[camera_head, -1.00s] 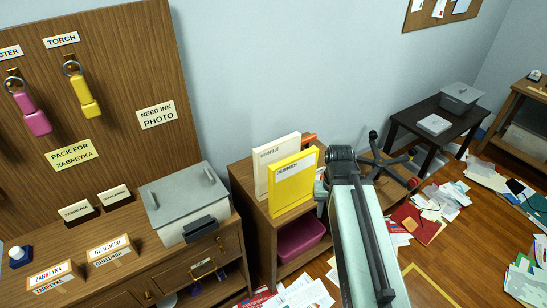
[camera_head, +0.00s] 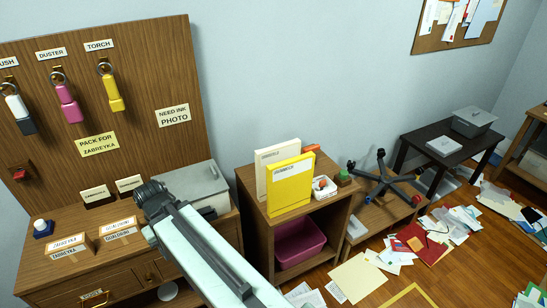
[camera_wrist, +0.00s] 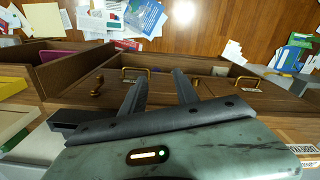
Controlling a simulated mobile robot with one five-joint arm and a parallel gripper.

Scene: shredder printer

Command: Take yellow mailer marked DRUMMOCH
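The yellow mailer (camera_head: 290,187) stands upright on top of a small wooden cabinet, in front of a cream mailer (camera_head: 265,170). Its white label is too small to read surely. My arm lies left of the mailer in the head view, apart from it and across the grey lidded machine. My gripper (camera_wrist: 158,90) shows in the wrist view with its two dark fingers apart and nothing between them. It faces wooden drawer fronts with brass handles. A yellow edge at the left of the wrist view may be the mailer. The gripper's fingers cannot be made out in the head view.
A white tray (camera_head: 324,187) with small items sits right of the mailers on the cabinet (camera_head: 330,215). A pink bin (camera_head: 298,243) is on its lower shelf. The grey machine (camera_head: 205,187) stands on the left desk. Papers litter the floor; an upturned chair base (camera_head: 384,180) is at right.

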